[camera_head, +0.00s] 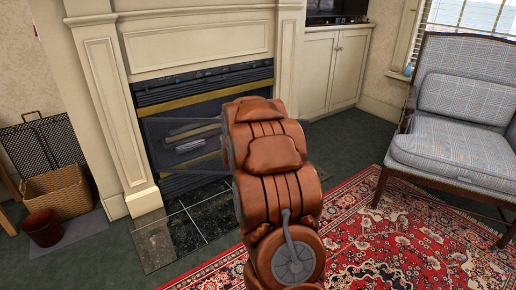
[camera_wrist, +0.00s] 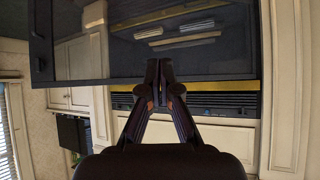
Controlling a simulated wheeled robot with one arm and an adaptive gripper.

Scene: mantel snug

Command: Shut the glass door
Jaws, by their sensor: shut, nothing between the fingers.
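The glass door (camera_head: 185,147) is a dark-framed pane at the front of the fireplace, seen left of my arm in the head view. It stands ajar, angled out from the opening.
The cream mantel (camera_head: 112,110) frames the fireplace, with a tiled hearth (camera_head: 190,228) below. A wicker basket (camera_head: 62,192) and brown bucket (camera_head: 43,228) stand at left. A checked armchair (camera_head: 450,155) stands at right on the red rug (camera_head: 400,235). A white cabinet (camera_head: 330,70) is behind.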

